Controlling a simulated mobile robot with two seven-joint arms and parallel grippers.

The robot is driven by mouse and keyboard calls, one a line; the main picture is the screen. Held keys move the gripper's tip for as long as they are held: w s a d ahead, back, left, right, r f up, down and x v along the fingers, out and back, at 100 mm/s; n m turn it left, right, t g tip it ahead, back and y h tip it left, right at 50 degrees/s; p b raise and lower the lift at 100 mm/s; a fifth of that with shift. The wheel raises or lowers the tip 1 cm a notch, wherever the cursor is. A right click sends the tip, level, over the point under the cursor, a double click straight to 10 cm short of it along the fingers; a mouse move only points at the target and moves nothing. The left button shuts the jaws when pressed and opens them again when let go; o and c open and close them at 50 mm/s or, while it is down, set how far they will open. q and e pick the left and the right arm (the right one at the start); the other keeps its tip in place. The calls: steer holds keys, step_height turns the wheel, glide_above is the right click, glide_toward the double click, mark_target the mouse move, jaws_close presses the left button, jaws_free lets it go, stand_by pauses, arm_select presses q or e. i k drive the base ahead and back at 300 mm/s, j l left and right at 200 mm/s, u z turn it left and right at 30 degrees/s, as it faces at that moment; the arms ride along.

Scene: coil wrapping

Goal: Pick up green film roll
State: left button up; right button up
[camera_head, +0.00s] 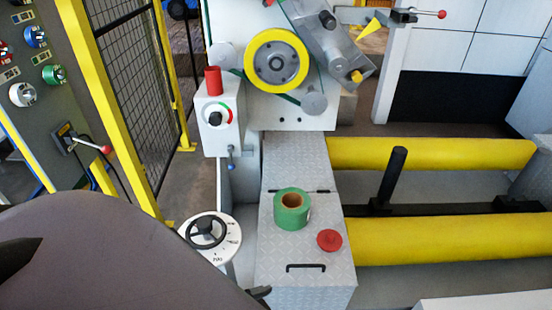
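The green film roll (289,214) stands upright on a grey metal tread-plate surface (275,270), with its round brown core opening facing up. A small light label shows on its right side. Nothing is touching it from above. A large dark rounded shape, probably part of my own arm or body, fills the lower left corner.
A red disc (329,240) lies right of the roll, and a black handle (306,267) is in front. A white pedestal with a black handwheel (206,231) stands left. The wrapping machine with a yellow ring (276,62) is behind. Yellow rollers (450,240) lie right.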

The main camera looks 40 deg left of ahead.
mark_target(292, 206)
steer(key=u, duration=1.1)
